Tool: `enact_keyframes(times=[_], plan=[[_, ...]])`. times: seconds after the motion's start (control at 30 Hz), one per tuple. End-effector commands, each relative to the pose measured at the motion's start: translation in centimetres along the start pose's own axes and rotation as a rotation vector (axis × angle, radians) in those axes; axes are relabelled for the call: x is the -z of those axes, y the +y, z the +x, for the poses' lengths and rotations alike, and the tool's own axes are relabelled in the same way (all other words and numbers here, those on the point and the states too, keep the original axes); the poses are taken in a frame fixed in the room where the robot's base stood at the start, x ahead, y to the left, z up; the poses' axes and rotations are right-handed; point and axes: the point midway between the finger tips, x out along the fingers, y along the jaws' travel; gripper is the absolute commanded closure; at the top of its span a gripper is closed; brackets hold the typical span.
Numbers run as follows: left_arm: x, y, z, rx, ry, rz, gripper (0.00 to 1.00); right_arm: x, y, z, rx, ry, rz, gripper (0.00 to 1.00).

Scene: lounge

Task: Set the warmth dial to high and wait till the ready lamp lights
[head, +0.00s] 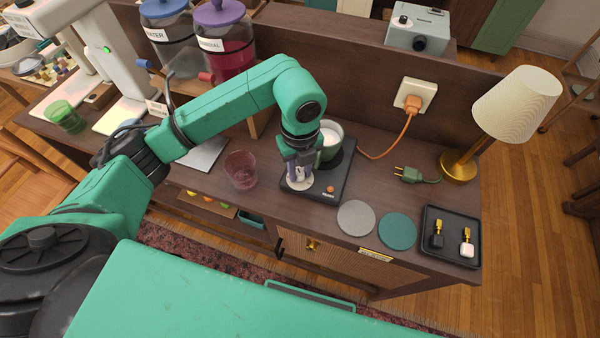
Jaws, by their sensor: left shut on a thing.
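A flat black cup warmer (325,185) stands on the wooden cabinet top, with a green mug (334,152) of white liquid at its back. My left gripper (299,182) points down over the warmer's front left and is shut on the warmth dial, which it largely hides. A pale disc (297,184) shows around the fingertips. The dial's setting cannot be read. The small ready lamp (330,189) at the front right looks dull orange; I cannot tell for sure if it is lit. My right gripper is not in view.
A reddish glass (241,170) stands just left of the warmer. Grey (356,218) and teal (397,231) coasters and a black tray (450,259) with small adapters lie right. An orange plug (412,103) sits in the wall socket; a green plug (411,174) lies loose near the lamp (515,105).

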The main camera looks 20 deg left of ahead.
Motion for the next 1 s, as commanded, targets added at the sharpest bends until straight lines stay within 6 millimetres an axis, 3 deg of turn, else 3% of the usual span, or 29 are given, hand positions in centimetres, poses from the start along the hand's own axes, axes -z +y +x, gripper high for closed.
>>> enact_keyframes(times=[1.0], plan=[[-0.2,-0.2,0.1,0.006,-0.010,0.961,1.00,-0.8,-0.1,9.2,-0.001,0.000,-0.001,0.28]])
